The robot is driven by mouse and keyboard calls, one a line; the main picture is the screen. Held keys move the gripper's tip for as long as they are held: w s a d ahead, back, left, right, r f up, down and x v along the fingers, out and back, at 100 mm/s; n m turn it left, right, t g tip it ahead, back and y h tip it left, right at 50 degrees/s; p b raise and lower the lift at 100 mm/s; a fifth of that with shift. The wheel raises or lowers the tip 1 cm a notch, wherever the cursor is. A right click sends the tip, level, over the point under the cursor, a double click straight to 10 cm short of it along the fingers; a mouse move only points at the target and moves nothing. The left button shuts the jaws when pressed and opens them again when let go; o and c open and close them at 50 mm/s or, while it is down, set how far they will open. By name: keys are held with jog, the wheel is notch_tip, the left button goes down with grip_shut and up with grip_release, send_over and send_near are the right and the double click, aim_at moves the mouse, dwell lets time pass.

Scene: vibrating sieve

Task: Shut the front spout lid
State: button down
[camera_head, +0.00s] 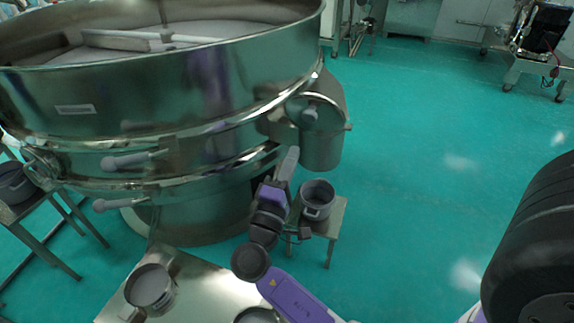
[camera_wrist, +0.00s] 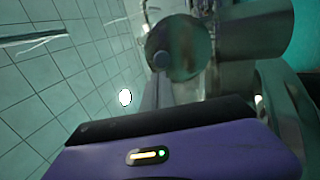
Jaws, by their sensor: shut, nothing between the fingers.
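The metal spout (camera_head: 322,150) sticks out from the right side of the big round sieve. Its round lid (camera_head: 318,104) with a grey knob (camera_head: 309,117) shows at the spout's upper end. In the wrist view the lid (camera_wrist: 188,42) is a shiny disc with its knob (camera_wrist: 161,60) just beyond my fingertips. I cannot tell the lid's exact angle to the spout mouth. My gripper (camera_head: 292,152) is shut and empty, pointing up just below and left of the knob. It also shows in the wrist view (camera_wrist: 157,80). Whether the fingertips touch the knob is unclear.
The steel sieve body (camera_head: 200,85) with clamp handles (camera_head: 125,160) fills the left. A grey pot (camera_head: 317,200) stands on a small stool (camera_head: 333,217) beneath the spout. Another pot (camera_head: 150,288) stands on a metal plate at lower left.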

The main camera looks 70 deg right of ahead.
aim_at(308, 117)
jog(key=x, duration=0.9)
jog(key=shift+d+p, duration=0.2)
jog(key=shift+p, duration=0.15)
jog(key=shift+r+p, duration=0.2)
jog(key=shift+p, duration=0.1)
